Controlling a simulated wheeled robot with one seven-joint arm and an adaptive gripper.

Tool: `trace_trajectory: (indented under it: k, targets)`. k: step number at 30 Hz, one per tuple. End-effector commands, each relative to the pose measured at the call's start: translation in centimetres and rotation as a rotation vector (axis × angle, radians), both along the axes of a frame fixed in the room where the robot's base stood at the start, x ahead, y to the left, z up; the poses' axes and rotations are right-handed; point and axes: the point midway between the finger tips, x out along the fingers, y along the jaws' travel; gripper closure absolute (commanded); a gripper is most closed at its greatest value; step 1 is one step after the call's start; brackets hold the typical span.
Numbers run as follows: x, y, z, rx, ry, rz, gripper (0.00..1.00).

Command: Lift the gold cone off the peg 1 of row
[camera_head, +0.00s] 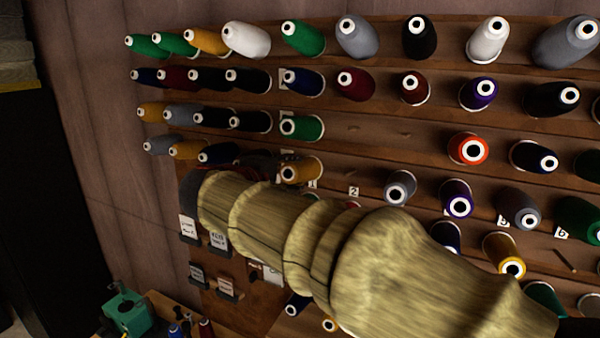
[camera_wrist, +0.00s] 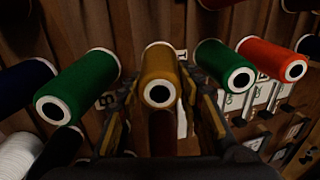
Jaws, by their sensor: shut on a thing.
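The gold cone (camera_wrist: 159,72) is in the middle of the wrist view, its pale end ring with a dark hole facing me. My gripper (camera_wrist: 160,98) has one finger on each side of it and is shut on it. In the head view the gold cone (camera_head: 302,170) sticks out at the thread wall beside a small number tag. My sleeved arm reaches up to it from the lower right, and my gripper (camera_head: 268,168) is mostly hidden there. I cannot tell whether the cone is still fully on its peg.
A green cone (camera_wrist: 80,82) stands to the left in the wrist view, with another green cone (camera_wrist: 222,64) close on the right. A red-orange cone (camera_wrist: 272,60) is farther right. In the head view a green cone (camera_head: 302,127) sits just above, and bare pegs (camera_head: 378,131) lie to its right.

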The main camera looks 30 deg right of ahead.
Motion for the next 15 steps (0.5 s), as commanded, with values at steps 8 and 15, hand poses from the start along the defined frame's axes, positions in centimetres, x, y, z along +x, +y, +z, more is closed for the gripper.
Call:
trace_trajectory:
  k: [8,15]
  targets:
    - [-0.7,1.2,0.2,0.001,-0.001,0.003,0.86]
    - [-1.6,2.5,0.6,0.000,0.000,0.002,0.86]
